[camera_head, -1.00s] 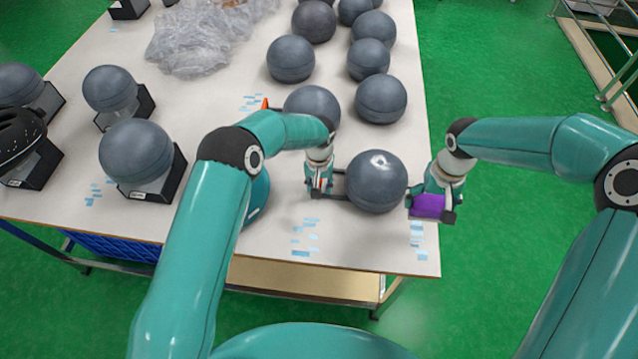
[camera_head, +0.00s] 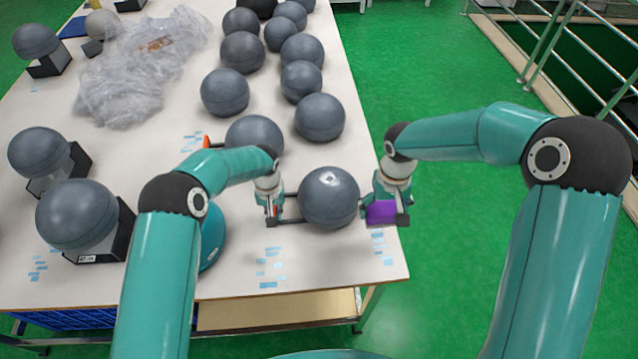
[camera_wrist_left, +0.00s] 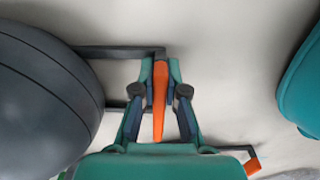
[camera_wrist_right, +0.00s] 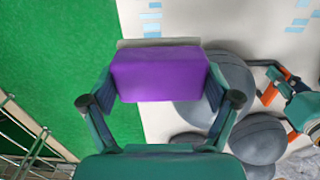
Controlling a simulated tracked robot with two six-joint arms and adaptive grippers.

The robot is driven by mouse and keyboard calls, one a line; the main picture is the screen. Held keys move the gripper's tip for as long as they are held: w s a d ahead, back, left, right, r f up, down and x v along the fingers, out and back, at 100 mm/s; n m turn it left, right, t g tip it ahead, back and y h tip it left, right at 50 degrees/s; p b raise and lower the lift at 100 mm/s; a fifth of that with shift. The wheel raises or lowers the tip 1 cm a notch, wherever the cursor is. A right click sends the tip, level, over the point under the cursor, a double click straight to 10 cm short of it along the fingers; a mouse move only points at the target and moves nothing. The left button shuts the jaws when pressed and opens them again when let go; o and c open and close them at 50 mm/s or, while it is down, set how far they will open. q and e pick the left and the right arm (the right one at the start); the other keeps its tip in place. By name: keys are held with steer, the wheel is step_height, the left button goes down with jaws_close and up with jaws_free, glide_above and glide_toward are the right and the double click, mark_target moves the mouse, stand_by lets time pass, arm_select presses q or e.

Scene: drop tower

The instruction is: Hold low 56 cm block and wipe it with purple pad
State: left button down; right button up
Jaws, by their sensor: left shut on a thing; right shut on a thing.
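I see no block; a dark grey ball (camera_head: 328,197) sits near the table's front right corner. My left gripper (camera_head: 273,215) is left of it, shut on an upright orange grip (camera_wrist_left: 160,100). Black bars (camera_wrist_left: 110,51) run from there to the ball's side; whether they touch it I cannot tell. The ball also shows at the left of the left wrist view (camera_wrist_left: 40,100). My right gripper (camera_head: 387,205), right of the ball, is shut on the purple pad (camera_wrist_right: 160,74). The pad also shows in the head view (camera_head: 381,212), beside the ball; contact is unclear.
More grey balls (camera_head: 320,117) stand behind on the white table (camera_head: 330,265). Crumpled clear plastic (camera_head: 130,80) lies farther back. A teal round thing (camera_head: 212,240) is partly hidden behind my left arm. Green floor is open at right.

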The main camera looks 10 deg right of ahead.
steer(key=shift+w, duration=0.15)
steer(key=w+a+r+m, duration=0.3)
steer(key=w+a+m, duration=0.2)
steer(key=w, duration=0.3)
steer(key=w+a+r+m, duration=0.4)
steer(key=w+a, duration=0.2)
steer(key=w, duration=0.2)
steer(key=shift+d+f, duration=0.2)
steer(key=shift+f, duration=2.4)
steer(key=shift+f, duration=0.85)
